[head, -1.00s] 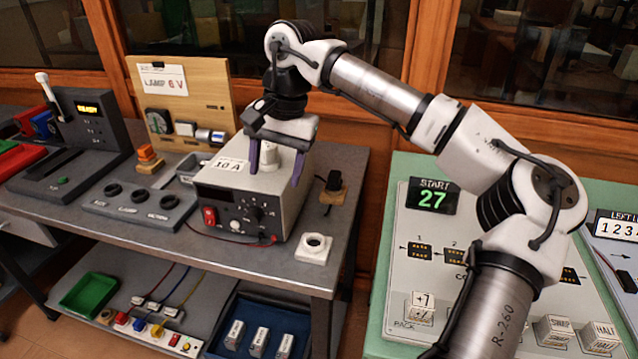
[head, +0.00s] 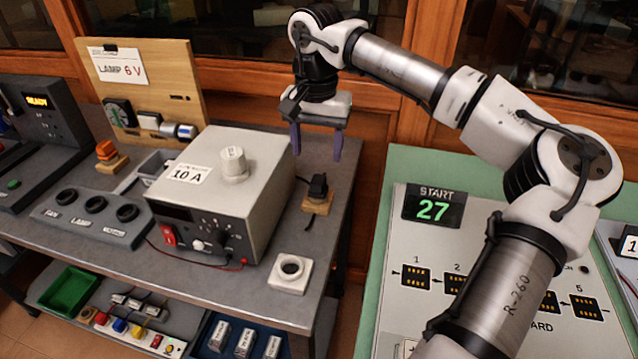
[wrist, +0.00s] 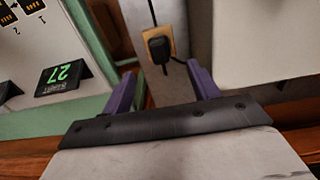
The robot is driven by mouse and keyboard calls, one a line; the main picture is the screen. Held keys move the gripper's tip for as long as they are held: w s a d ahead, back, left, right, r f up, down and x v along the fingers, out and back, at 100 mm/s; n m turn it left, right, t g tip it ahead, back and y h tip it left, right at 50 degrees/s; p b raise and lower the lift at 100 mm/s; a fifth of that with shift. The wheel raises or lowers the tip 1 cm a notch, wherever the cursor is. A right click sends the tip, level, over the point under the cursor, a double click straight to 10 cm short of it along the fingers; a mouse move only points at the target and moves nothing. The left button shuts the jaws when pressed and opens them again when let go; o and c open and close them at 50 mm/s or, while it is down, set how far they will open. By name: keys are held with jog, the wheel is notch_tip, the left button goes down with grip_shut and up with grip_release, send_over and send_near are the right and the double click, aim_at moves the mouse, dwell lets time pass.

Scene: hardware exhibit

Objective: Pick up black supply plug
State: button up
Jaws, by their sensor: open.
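The black supply plug (head: 318,186) stands on a small wooden block (head: 317,206) on the grey bench, right of the power supply box. A black cord runs from it. In the wrist view the plug (wrist: 158,48) lies beyond the fingertips, between their lines and nearer the right finger. My gripper (head: 316,158) is open and empty, with its two purple fingers pointing down. In the head view it appears above and behind the plug, apart from it. The gripper also shows in the wrist view (wrist: 160,72).
The power supply box (head: 222,190) marked 10 A, with a white knob on top, stands close left of the plug. A white socket block (head: 290,274) sits in front. A green-edged panel (head: 436,240) showing 27 stands to the right, across a gap.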

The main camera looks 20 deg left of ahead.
aim_at(318, 178)
notch_tip(318, 178, down, 9)
jog(key=shift+w+r+p, duration=0.1)
jog(key=shift+w+p, duration=0.05)
jog(key=shift+p, duration=0.4)
jog(key=c, duration=1.1)
